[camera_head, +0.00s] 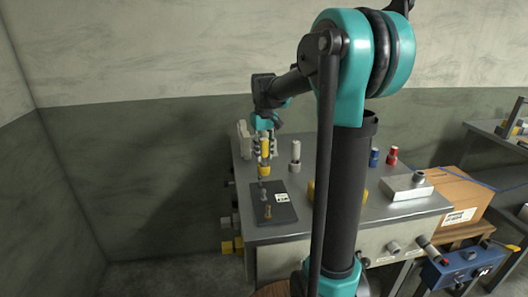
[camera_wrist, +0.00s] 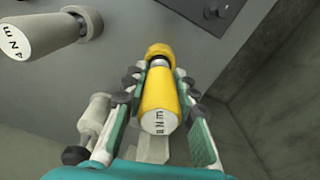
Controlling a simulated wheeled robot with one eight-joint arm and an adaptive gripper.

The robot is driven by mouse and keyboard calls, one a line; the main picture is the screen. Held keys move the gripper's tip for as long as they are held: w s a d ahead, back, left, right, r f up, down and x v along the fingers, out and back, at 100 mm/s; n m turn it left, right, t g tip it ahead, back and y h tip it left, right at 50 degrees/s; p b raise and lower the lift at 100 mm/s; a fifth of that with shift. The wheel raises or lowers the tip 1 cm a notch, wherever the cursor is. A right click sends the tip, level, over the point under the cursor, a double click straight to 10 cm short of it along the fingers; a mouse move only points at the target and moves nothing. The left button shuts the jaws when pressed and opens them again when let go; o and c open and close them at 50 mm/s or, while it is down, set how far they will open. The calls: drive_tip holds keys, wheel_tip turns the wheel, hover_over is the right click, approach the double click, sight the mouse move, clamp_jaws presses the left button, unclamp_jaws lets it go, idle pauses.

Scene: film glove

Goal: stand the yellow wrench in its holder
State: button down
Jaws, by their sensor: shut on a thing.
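The yellow wrench (camera_wrist: 160,98) is between the fingers of my gripper (camera_wrist: 160,82), which is shut on it. Its pale labelled end faces the wrist camera. A yellow collar (camera_wrist: 159,51) shows just past its far end; I cannot tell whether this is the holder or part of the wrench. In the head view the wrench (camera_head: 265,146) is roughly upright in my gripper (camera_head: 263,149), above the left part of the bench near a dark plate (camera_head: 284,208). Whether its lower end is in a holder is unclear.
A white wrench (camera_head: 295,151) stands on the bench (camera_head: 328,222), close on the right. The dark plate carries small grey and yellow fittings. Blue (camera_head: 374,155) and red (camera_head: 392,154) pieces and a pale box (camera_head: 405,188) are farther right. My arm hides part of the bench.

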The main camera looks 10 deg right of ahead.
sight(264, 139)
drive_tip(key=shift+f, duration=1.05)
drive_tip(key=c, duration=1.1)
unclamp_jaws()
drive_tip(key=shift+c, duration=0.2)
wheel_tip(264, 139, up, 12)
